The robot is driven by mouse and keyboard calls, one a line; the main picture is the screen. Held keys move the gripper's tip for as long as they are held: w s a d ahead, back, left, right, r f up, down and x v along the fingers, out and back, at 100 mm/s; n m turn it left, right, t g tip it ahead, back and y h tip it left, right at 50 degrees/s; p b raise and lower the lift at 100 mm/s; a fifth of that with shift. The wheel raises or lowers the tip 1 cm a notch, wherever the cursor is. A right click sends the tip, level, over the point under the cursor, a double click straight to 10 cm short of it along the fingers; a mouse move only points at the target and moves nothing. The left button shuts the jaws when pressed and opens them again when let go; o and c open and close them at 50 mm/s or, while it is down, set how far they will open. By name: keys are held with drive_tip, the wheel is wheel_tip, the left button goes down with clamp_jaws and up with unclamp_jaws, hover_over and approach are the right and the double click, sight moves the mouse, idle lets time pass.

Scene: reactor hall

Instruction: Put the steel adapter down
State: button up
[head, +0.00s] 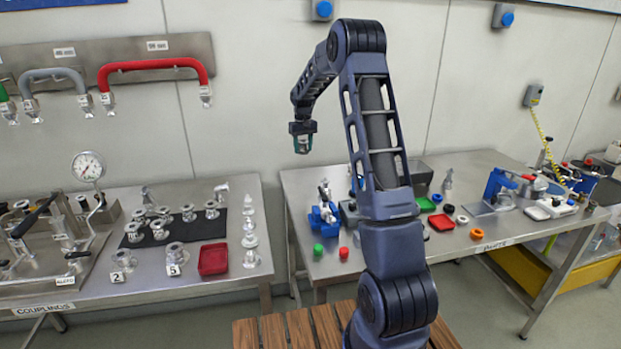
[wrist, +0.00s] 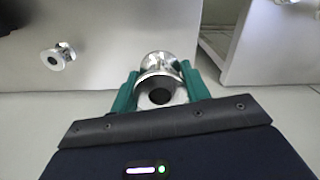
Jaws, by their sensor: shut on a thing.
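My gripper (head: 303,146) hangs in the air above the gap between the two steel tables. In the wrist view its green fingers (wrist: 160,92) are shut on a shiny steel adapter (wrist: 162,66), a flanged piece with a dark round opening toward the camera. In the head view the adapter cannot be made out between the fingers.
The left couplings table (head: 180,287) holds a black mat (head: 205,229) with several steel fittings, a red tray (head: 213,259) and a row of fittings at its right edge. The right table (head: 400,262) holds a blue vise, coloured caps and trays. Wooden slats (head: 285,333) lie in front.

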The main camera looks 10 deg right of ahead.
sight(304, 183)
wheel_tip(304, 183, down, 15)
drive_tip(key=shift+r, duration=0.2)
idle(0.4)
drive_tip(key=shift+f, duration=0.15)
drive_tip(key=o, duration=1.1)
